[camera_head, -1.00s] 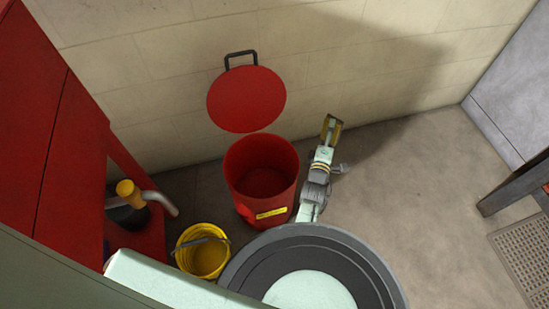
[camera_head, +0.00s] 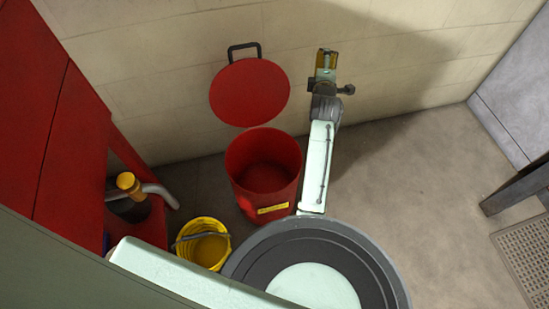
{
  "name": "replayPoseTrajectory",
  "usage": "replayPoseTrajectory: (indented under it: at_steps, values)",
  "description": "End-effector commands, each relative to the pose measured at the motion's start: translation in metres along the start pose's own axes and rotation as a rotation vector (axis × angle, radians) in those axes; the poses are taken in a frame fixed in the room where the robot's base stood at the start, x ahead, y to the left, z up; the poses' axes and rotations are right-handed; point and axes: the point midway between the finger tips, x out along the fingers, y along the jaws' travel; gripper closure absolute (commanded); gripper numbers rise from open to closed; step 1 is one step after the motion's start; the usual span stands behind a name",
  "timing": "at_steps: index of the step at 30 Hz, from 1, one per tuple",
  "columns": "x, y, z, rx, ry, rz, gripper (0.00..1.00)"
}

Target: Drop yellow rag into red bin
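The red bin (camera_head: 262,195) stands open on the floor by the wall, with a yellow label on its front. Its inside looks empty. Its round red lid (camera_head: 249,93) is raised behind it, with a dark handle on top. My gripper (camera_head: 326,62) is up and to the right of the bin, beside the lid and apart from both. The fingers are too small to see clearly.
A yellow bucket (camera_head: 205,246) stands left of the bin's front. A red cabinet (camera_head: 70,130) is at the left, with a dark can (camera_head: 130,208) with a yellow top beside it. The floor to the right is clear up to a dark bench leg (camera_head: 515,187).

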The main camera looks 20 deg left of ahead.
Motion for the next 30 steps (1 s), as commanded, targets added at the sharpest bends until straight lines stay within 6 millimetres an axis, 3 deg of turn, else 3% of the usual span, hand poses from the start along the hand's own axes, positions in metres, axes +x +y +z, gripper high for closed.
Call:
replayPoseTrajectory:
  at_steps: [1, 5, 9, 13, 18, 23, 27, 30]
  values:
    - [0.001, 0.017, -0.006, -0.011, 0.020, -0.011, 0.44]
    - [0.001, 0.054, -0.026, -0.039, 0.088, -0.076, 0.44]
    - [-0.007, 0.096, -0.059, -0.096, 0.196, -0.175, 0.44]
    - [-0.021, 0.127, -0.094, -0.172, 0.321, -0.287, 0.44]
    - [-0.047, 0.147, -0.142, -0.314, 0.503, -0.433, 0.44]
    - [-0.084, 0.144, -0.190, -0.523, 0.712, -0.573, 0.44]
    - [-0.128, 0.109, -0.227, -0.808, 0.935, -0.685, 0.44]
    - [-0.159, 0.071, -0.236, -1.017, 1.068, -0.729, 0.44]
